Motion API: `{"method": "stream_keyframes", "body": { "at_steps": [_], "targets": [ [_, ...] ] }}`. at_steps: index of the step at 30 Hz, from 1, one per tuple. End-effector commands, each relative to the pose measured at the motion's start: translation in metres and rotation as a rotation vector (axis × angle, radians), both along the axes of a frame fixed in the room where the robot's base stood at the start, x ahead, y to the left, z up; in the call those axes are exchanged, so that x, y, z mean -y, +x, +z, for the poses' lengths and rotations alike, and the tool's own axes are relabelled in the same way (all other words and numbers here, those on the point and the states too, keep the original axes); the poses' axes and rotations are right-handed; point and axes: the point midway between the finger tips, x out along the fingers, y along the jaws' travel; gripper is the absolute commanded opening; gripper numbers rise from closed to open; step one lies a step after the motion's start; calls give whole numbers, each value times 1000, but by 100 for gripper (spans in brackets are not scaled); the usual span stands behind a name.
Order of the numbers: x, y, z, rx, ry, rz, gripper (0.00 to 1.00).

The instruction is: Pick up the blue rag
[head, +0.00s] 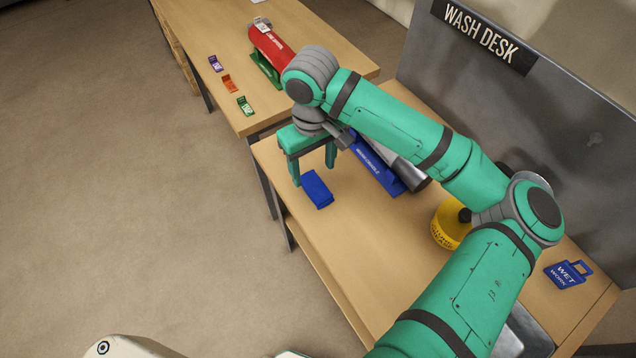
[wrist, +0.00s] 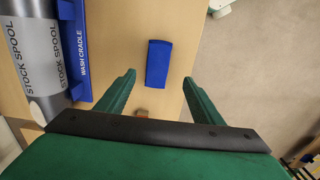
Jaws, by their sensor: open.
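The blue rag (head: 317,189) is a small folded block lying on the wooden wash desk near its left edge, in the head view. In the wrist view the blue rag (wrist: 158,64) lies ahead of and roughly between the two fingers, apart from both. My gripper (head: 314,178) is above the desk, just behind the rag in the head view, fingers pointing down. In the wrist view my gripper (wrist: 158,84) is open with nothing between its fingers.
A grey stock spool (wrist: 38,60) rests in the blue wash cradle (wrist: 75,50) beside the rag. A yellow container (head: 449,224) and a blue wet-work tag (head: 567,275) are on the desk (head: 345,250). A red cylinder (head: 270,45) and small coloured tags stand on the far table.

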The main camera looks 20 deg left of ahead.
Motion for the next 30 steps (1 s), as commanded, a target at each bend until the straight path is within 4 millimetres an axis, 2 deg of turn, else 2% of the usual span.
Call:
{"method": "stream_keyframes", "body": {
  "at_steps": [3,11,21,29,30],
  "targets": [
    [0,0,-15,-1,1,-1,61],
    [2,1,-33,0,2,-3,61],
    [8,4,-74,0,2,-4,61],
    [8,4,-77,1,3,-6,61],
    [8,4,-77,1,3,-5,56]
  ]
}}
